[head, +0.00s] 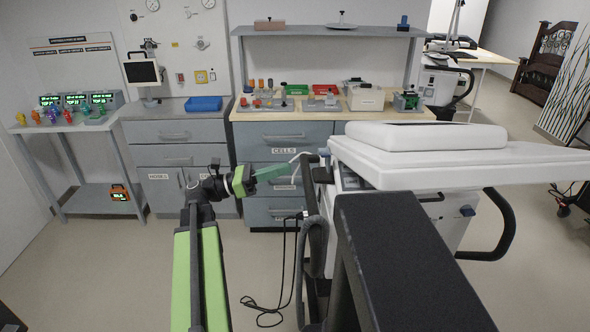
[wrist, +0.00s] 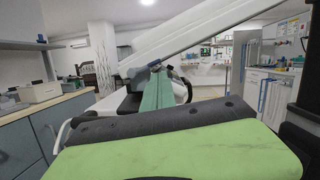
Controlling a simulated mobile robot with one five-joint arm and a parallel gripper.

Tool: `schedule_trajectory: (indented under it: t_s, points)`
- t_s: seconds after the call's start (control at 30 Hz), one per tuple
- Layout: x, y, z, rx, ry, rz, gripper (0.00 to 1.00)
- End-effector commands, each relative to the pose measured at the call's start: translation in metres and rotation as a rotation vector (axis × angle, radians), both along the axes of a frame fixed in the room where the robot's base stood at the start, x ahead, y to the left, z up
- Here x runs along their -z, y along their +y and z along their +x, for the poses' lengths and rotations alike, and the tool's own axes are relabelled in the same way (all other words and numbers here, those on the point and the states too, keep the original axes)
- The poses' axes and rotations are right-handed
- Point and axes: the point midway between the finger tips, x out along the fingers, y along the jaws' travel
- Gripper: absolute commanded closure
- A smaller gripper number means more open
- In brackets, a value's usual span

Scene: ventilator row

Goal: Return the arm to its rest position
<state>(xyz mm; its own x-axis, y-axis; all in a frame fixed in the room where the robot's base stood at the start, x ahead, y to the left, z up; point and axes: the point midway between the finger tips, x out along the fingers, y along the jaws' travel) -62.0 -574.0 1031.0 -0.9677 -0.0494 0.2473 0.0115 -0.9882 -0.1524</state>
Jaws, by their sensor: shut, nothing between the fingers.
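My gripper (head: 284,171) is at the end of my green and black arm, left of centre in the head view. Its green fingers are together and empty. They point right, toward a curved pale rail and dark post beside the white bed. In the wrist view the closed fingers (wrist: 157,88) point away over the green gripper body, toward dark and white equipment. I cannot tell whether the fingertips touch the rail.
Drawer cabinets (head: 290,140) with a worktop of small parts stand behind the gripper. A side table (head: 62,122) is at the left. Black cables (head: 270,305) lie on the floor.

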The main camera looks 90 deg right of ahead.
Motion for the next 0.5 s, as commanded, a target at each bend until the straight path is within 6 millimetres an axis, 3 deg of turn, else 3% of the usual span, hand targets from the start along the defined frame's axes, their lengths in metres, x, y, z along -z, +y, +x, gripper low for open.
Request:
schedule_trajectory:
  t_s: [0.17,0.5]
  points:
    - [0.0028,0.0006,0.0095,-0.001,0.002,0.0,1.0]
    - [0.0024,0.0006,0.0098,-0.001,0.002,0.0,1.0]
